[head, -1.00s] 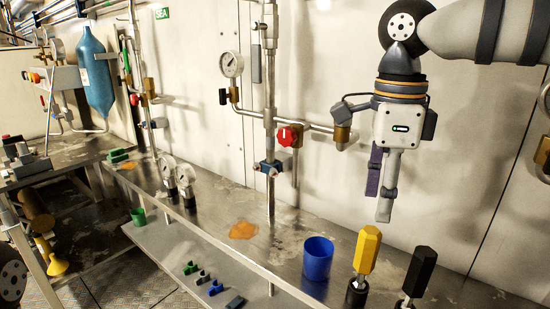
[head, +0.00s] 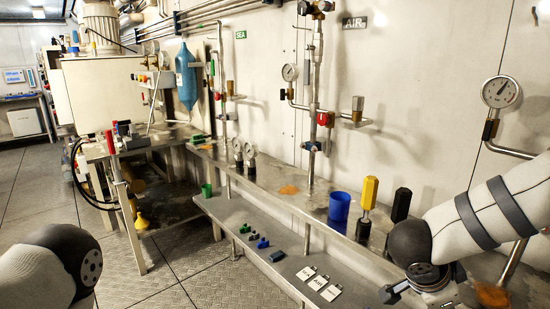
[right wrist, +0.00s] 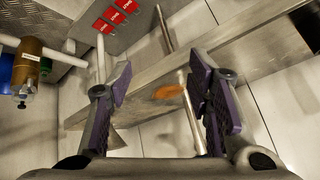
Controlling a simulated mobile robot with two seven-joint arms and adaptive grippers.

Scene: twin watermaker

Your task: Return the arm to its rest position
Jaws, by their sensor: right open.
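My right arm (head: 480,220) comes in from the right edge of the head view and bends down at a dark joint in front of the bench. Its gripper is mostly cut off at the bottom of that view. In the right wrist view my right gripper (right wrist: 160,92) is open and empty, its two purple-padded fingers spread wide. A steel surface with an orange stain (right wrist: 167,91) shows beyond them. Of my left arm, only a rounded grey link with a dark joint (head: 60,260) shows at the lower left of the head view. My left gripper is out of view.
The steel bench (head: 285,185) carries a blue cup (head: 339,207), a yellow-handled tool (head: 369,192), a black-handled tool (head: 401,205) and gauges. The lower shelf (head: 262,232) holds small clips and white cards (head: 318,282). Pipes and a gauge (head: 500,92) are on the wall. Floor (head: 150,260) is open at left.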

